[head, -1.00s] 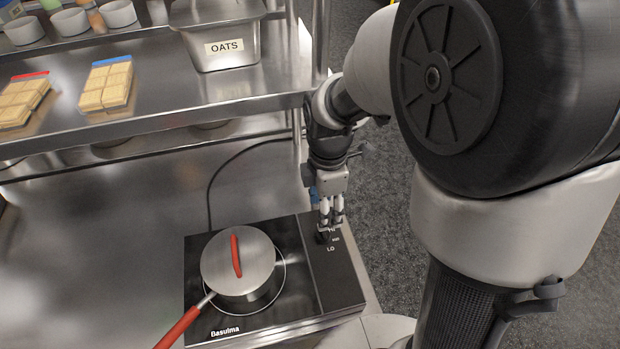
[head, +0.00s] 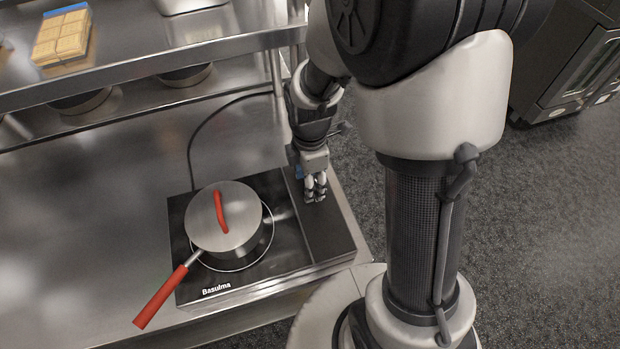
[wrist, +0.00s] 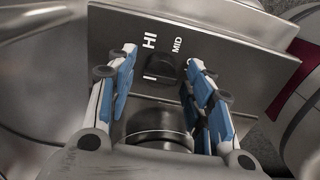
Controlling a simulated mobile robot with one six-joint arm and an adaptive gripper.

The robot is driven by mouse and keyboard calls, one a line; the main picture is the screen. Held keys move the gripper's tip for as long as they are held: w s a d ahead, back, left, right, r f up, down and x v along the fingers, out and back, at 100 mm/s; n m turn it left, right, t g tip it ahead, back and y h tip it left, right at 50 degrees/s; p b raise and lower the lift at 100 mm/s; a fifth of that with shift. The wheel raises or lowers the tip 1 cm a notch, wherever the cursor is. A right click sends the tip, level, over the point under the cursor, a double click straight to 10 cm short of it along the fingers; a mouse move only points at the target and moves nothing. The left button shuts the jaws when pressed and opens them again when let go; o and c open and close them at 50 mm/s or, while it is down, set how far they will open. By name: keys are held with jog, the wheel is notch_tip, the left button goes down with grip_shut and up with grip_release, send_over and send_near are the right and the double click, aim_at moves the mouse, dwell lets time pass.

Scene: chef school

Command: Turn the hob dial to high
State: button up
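The hob (head: 240,245) is a black plate with a control strip along its right side. In the wrist view the dial (wrist: 166,70) is a small dark knob on that strip, with HI and MID printed beyond it and a white mark at its left. My gripper (wrist: 161,62) is over the strip with its blue-padded fingers apart, one on each side of the dial; a small gap seems to show at each side. In the head view my gripper (head: 316,188) points down at the strip's far end and hides the dial. The dial's exact setting is not clear.
A lidded pan (head: 222,225) with red handles stands on the hob, its long handle pointing front left. A metal shelf (head: 130,80) runs behind, and a cable (head: 195,140) lies on the counter. Open floor is at right, with a dark appliance (head: 570,70) beyond.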

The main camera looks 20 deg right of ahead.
jog(key=c, duration=0.9)
jog(key=shift+c, duration=0.2)
jog(key=shift+m, duration=0.3)
jog(key=m+p, duration=0.1)
jog(key=m, duration=0.4)
jog(key=m+p, duration=0.1)
jog(key=m, duration=0.5)
dwell(0.3)
jog(key=o, duration=1.1)
